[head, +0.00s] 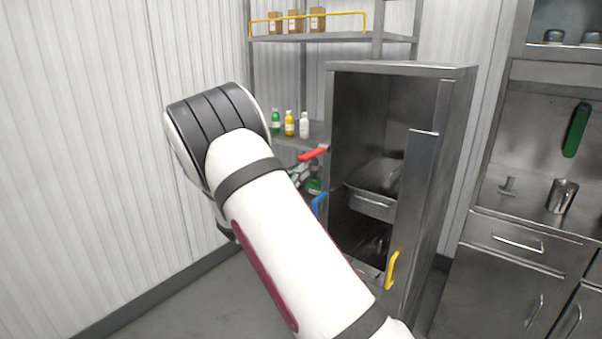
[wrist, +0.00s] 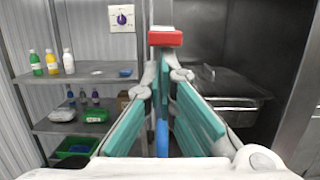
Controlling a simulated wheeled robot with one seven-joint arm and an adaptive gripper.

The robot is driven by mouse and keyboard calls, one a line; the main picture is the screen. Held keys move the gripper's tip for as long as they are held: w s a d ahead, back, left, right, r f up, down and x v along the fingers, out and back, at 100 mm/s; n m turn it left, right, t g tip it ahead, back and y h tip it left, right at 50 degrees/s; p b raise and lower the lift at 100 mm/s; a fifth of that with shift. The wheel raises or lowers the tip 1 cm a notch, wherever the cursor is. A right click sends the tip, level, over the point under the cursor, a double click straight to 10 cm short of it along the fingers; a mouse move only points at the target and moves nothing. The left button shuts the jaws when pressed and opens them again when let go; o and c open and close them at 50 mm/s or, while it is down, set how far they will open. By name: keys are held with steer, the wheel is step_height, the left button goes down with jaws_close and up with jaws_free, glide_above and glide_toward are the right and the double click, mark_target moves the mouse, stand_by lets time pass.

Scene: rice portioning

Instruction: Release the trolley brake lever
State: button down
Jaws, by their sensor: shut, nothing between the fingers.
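A red lever (head: 313,154) sticks out at the left side of the steel trolley cabinet (head: 443,175). Its red end (wrist: 165,38) shows in the wrist view just beyond and above my fingertips. A blue handle (head: 319,205) is lower on the same side, and its blue part (wrist: 161,137) shows between my fingers. A yellow handle (head: 391,269) is low at the cabinet's front. No label shows which one is the brake lever. My gripper (wrist: 165,78) is shut and empty, its teal-padded fingers pointing toward the red lever; contact cannot be told. My arm hides most of it in the head view.
A metal tray (head: 371,204) sits inside the open cabinet. Shelves with bottles (head: 289,123) stand behind and left, with a wall dial (wrist: 122,18) above. A steel counter (head: 525,235) with a metal cup (head: 562,196) is at right. Floor at the lower left is clear.

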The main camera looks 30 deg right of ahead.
steer(key=shift+s+a+r+y+p, duration=0.1)
steer(key=shift+r+y+p, duration=0.2)
steer(key=shift+r+y, duration=0.15)
step_height(320, 180, up, 8)
steer(key=g+y+p, duration=0.3)
steer(key=y, duration=0.4)
glide_above(309, 153)
steer(key=s+a, duration=0.1)
steer(key=a, duration=0.2)
steer(key=shift+r, duration=0.15)
steer(key=y, duration=0.1)
steer(key=d+r, duration=0.1)
steer(key=r+y, duration=0.1)
steer(key=shift+w+d+r+g+y, duration=0.15)
steer(key=shift+w+d+g+y, duration=0.1)
steer(key=shift+g+y, duration=0.15)
steer(key=shift+w+d+r+b, duration=0.25)
steer(key=shift+d+r+b, duration=0.2)
steer(key=shift+d+r, duration=0.35)
steer(key=shift+r, duration=0.1)
